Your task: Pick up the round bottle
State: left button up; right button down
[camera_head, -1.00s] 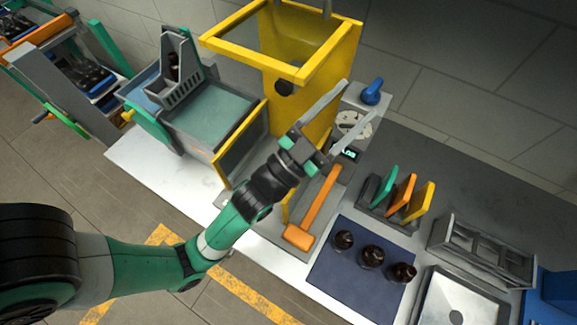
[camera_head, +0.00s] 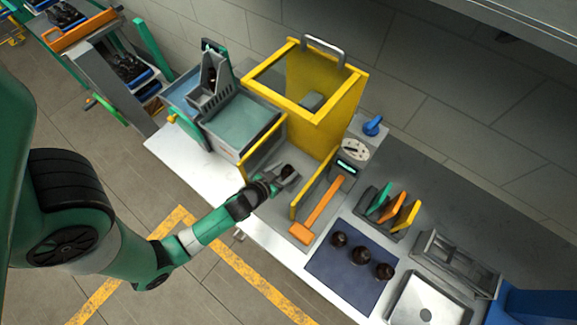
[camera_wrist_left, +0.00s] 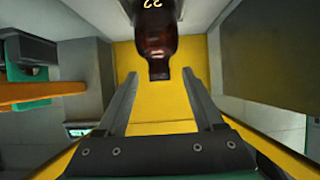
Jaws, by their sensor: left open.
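A dark amber bottle (camera_head: 289,171) stands inside the yellow-framed station. In the left wrist view, the amber bottle (camera_wrist_left: 155,32) shows its shoulder and neck toward me, with pale figures on its body. Its base is out of that view, and I cannot tell its full shape. My left gripper (camera_head: 290,176) is open at this bottle; in the left wrist view the gripper (camera_wrist_left: 159,75) has one finger on each side of the neck end, with gaps. Three more dark bottles (camera_head: 359,257) stand on the dark blue mat (camera_head: 325,277). My right gripper is not in view.
The yellow frame (camera_head: 335,125) rises behind my gripper, with yellow panels on both sides. An orange bar (camera_head: 322,205) lies to the right, near a dial unit (camera_head: 352,152). Coloured plates (camera_head: 405,215), a grey rack (camera_head: 455,262) and a metal tray (camera_head: 432,305) stand farther right.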

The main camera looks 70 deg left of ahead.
pick_arm(q)
jog(key=x, duration=0.5)
jog(key=shift+w+a+f, duration=0.1)
jog(key=shift+w+f, duration=0.05)
jog(key=shift+f, duration=0.2)
grip_shut()
